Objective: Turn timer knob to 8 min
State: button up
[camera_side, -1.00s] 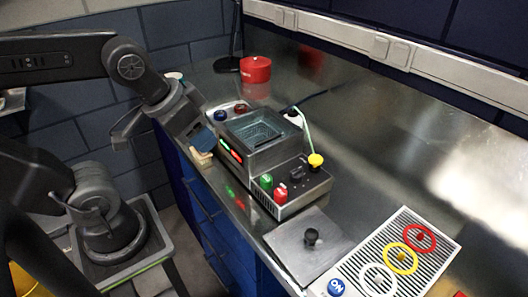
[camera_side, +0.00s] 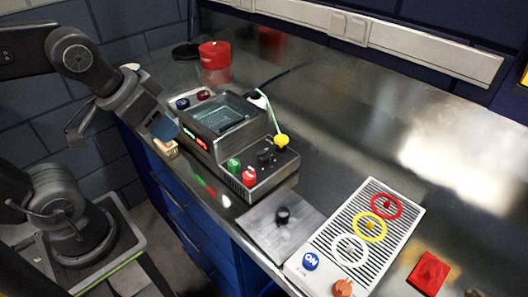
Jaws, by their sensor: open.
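The grey machine (camera_side: 250,128) stands on the metal bench, with a clear-lidded basin on top. Its front panel carries a green button (camera_side: 234,165), a red button (camera_side: 249,178) and a black knob (camera_side: 265,157). Another black knob (camera_side: 283,214) sits on a flat metal plate (camera_side: 257,233). An orange knob (camera_side: 343,287) is on the striped panel at the bottom. I cannot tell which knob is the timer, and no minute marks are readable. My gripper (camera_side: 163,128) is open beside the machine's left side, apart from all the knobs. Its fingertips are hard to make out.
A small wooden block (camera_side: 167,148) lies below my gripper. A yellow knob (camera_side: 281,141) with a pale cable is at the machine's right. The striped panel (camera_side: 362,240) has coloured rings and a blue ON button (camera_side: 310,262). A red pot (camera_side: 215,54) stands behind.

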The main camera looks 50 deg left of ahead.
jog(key=w+d+r+n+g, duration=0.3)
jog(key=w+n, duration=0.5)
jog(key=n, duration=0.2)
jog(key=n+g, duration=0.2)
jog(key=n, duration=0.8)
send_near(263, 152)
jog(key=f, duration=1)
jog(key=shift+w+a+f, duration=0.1)
jog(key=shift+w, duration=0.2)
jog(key=c, duration=0.6)
